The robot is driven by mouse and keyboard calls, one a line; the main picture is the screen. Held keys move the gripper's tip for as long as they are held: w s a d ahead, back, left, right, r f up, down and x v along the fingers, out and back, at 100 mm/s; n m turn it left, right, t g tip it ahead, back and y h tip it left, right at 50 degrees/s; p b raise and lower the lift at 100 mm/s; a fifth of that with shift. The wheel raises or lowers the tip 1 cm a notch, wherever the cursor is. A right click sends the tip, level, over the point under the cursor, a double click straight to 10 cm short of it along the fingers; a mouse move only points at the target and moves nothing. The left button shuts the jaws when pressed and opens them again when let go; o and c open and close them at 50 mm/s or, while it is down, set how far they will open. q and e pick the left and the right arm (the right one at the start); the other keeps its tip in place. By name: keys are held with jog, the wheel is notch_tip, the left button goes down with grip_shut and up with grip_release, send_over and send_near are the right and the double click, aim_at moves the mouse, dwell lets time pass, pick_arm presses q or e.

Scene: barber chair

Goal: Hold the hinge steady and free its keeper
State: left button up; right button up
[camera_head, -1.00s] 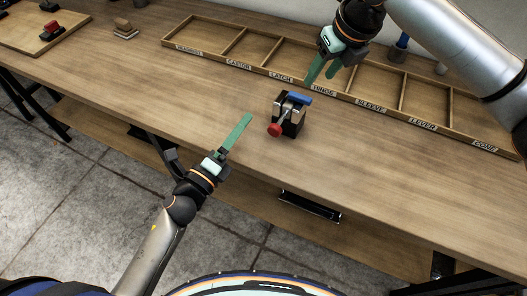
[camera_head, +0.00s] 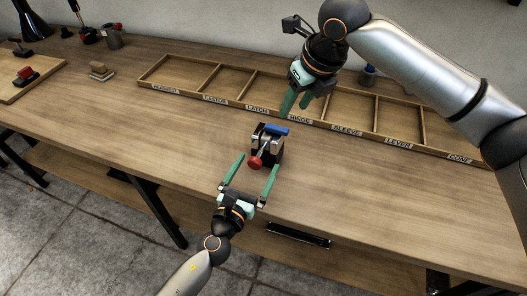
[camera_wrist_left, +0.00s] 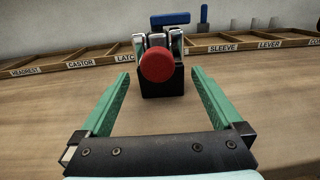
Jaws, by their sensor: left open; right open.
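The hinge (camera_head: 267,143) stands on the wooden bench: a dark block with shiny metal parts, also in the left wrist view (camera_wrist_left: 162,82). A red round knob (camera_head: 255,162) faces the front; in the left wrist view it is centred ahead (camera_wrist_left: 157,65). A blue bar (camera_head: 277,130) lies across the top at the back; which part is the keeper I cannot tell. My left gripper (camera_head: 256,163) is open, its green fingers spread either side of the knob, with no visible contact. My right gripper (camera_head: 295,104) is open and empty, above and behind the hinge.
A shallow wooden tray (camera_head: 216,101) with labelled, empty-looking compartments runs along the back. A board (camera_head: 40,79) with a red-topped item (camera_head: 26,74) lies far left, near a small stacked block (camera_head: 101,71). The bench is clear either side of the hinge.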

aim_at(263, 154)
pick_arm(q)
jog(key=x, duration=0.6)
jog(key=shift+w+d, duration=0.15)
jog(key=shift+w, duration=0.2)
jog(key=shift+c, duration=0.2)
grip_shut()
